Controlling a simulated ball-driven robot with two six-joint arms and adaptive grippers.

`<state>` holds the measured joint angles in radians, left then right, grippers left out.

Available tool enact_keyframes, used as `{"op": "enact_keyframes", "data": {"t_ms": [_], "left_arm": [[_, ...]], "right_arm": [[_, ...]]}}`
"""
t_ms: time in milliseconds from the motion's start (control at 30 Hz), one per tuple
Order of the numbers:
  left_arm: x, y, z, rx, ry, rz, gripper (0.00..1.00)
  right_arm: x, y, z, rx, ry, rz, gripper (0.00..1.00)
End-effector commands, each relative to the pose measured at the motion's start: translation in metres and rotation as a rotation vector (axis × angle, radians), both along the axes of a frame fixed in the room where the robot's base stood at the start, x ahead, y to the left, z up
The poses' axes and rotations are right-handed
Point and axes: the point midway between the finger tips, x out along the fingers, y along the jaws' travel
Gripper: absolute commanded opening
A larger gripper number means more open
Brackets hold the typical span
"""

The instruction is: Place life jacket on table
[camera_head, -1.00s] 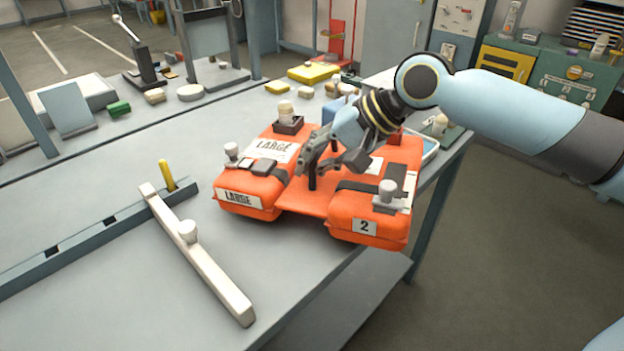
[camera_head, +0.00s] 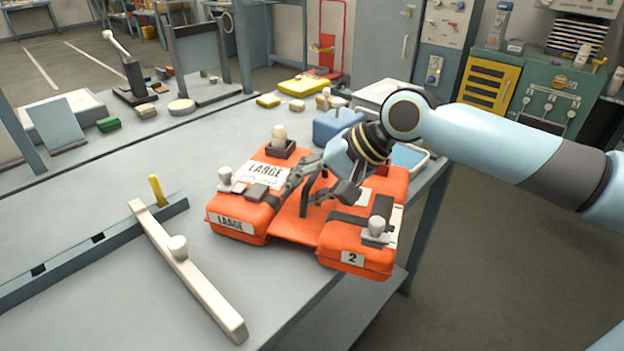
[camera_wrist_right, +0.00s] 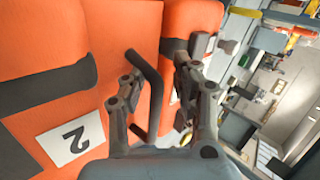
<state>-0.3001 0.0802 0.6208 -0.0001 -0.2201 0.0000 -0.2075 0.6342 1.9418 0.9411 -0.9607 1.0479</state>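The orange life jacket (camera_head: 278,231) lies flat on the grey workbench (camera_head: 130,290), its near right part at or past the bench edge. It bears "LARGE" labels and a "2" label. A dark upright handle (camera_head: 304,196) rises from its middle. My right gripper (camera_head: 318,190) is over the middle of the jacket, fingers spread, with the handle between them. In the right wrist view the handle (camera_wrist_right: 150,90) shows between the open fingers (camera_wrist_right: 158,90), closer to the left one; I see no clear grip. My left gripper is out of view.
A long white bar (camera_head: 190,272) with a knob and a blue-grey rail (camera_head: 90,250) with a yellow peg lie left of the jacket. A blue box (camera_head: 338,122) stands behind it. A green machine (camera_head: 550,95) stands back right. The bench's middle left is clear.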

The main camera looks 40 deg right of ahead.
Motion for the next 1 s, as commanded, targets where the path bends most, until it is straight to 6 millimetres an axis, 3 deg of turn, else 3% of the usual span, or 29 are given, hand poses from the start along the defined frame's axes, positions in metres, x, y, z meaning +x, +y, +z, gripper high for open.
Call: {"op": "enact_keyframes", "data": {"t_ms": [333, 667, 1000], "left_arm": [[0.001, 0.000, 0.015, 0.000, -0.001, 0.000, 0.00], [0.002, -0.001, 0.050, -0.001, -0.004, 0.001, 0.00], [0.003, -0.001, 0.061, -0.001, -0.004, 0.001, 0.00]], "right_arm": [[-0.030, -0.020, 0.038, -0.008, 0.004, 0.007, 0.29], [-0.059, -0.040, 0.079, -0.004, 0.006, 0.003, 0.29], [-0.068, -0.046, 0.087, 0.001, 0.000, 0.001, 0.29]]}}
